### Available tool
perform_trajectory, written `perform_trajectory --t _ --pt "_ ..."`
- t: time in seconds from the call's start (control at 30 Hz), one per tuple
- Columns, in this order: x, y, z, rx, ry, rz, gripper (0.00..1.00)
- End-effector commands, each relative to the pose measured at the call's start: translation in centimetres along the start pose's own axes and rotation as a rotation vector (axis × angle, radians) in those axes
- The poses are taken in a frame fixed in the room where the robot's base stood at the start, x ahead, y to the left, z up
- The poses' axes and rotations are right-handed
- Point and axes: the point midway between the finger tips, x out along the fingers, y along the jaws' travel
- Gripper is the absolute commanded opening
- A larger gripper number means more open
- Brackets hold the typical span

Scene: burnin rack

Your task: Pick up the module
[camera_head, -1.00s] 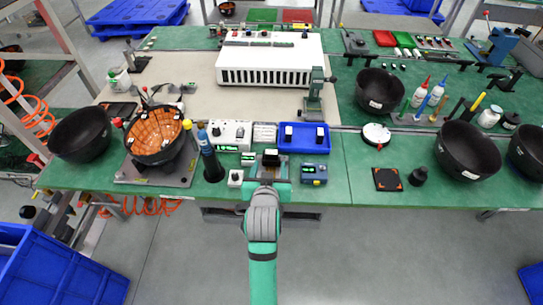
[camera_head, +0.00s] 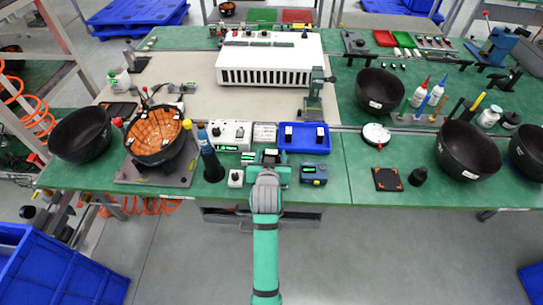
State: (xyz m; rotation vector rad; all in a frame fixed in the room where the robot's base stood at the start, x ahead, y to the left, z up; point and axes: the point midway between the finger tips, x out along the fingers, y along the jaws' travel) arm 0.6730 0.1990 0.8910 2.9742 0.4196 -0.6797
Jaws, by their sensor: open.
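A blue tray (camera_head: 282,139) lies on the green bench just beyond my gripper and a little to its right. Two small dark pieces with white faces, which look like modules, stand in it: a left one (camera_head: 289,134) and a right one (camera_head: 320,135). My gripper (camera_head: 270,157) is over the front of the bench, open, short of the tray's near left corner. The wrist hides the bench right below it, and I cannot tell whether anything lies between the fingers. A white slotted rack (camera_head: 270,77) stands farther back.
A blue-grey device (camera_head: 314,174) sits close on the right of my gripper. A white meter box (camera_head: 230,135), a small white button box (camera_head: 235,178) and a dark upright cylinder (camera_head: 212,165) stand on the left. A green press (camera_head: 314,95) rises behind the tray.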

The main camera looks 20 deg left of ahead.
Motion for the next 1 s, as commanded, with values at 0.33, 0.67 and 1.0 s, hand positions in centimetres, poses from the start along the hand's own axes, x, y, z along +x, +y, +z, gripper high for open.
perform_trajectory --t 0.33,0.67,1.0 --pt "0.0 0.0 0.0 0.0 0.0 0.0 0.12" --pt "-0.2 0.1 -0.3 0.001 0.0 0.002 0.11" --pt "-1.3 0.3 -2.8 0.002 0.002 0.004 0.11"
